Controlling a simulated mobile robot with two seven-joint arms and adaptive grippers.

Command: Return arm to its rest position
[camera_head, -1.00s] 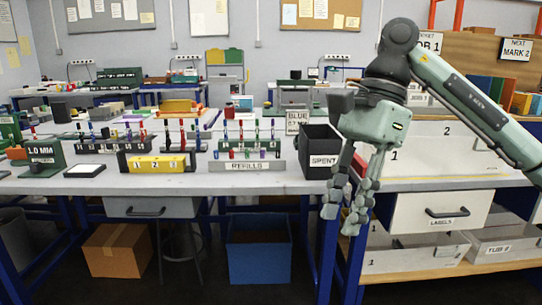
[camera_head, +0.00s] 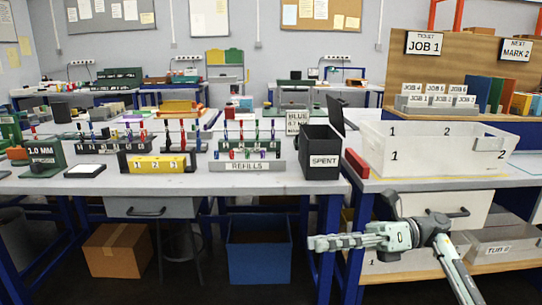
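My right gripper (camera_head: 322,243) is low in the picture, in front of the workbench and below the tabletop level. Its fingers point left and are seen edge on, so the gap between them does not show. Nothing shows in its grip. My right forearm slants down from it to the bottom edge. My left gripper is not in view.
The black SPENT bin (camera_head: 322,160), the REFILLS rack (camera_head: 247,166) and a yellow numbered block (camera_head: 158,165) stand on the bench. A white numbered tray (camera_head: 437,158) stands on the right side. A blue bin (camera_head: 259,258) and a cardboard box (camera_head: 117,250) are underneath.

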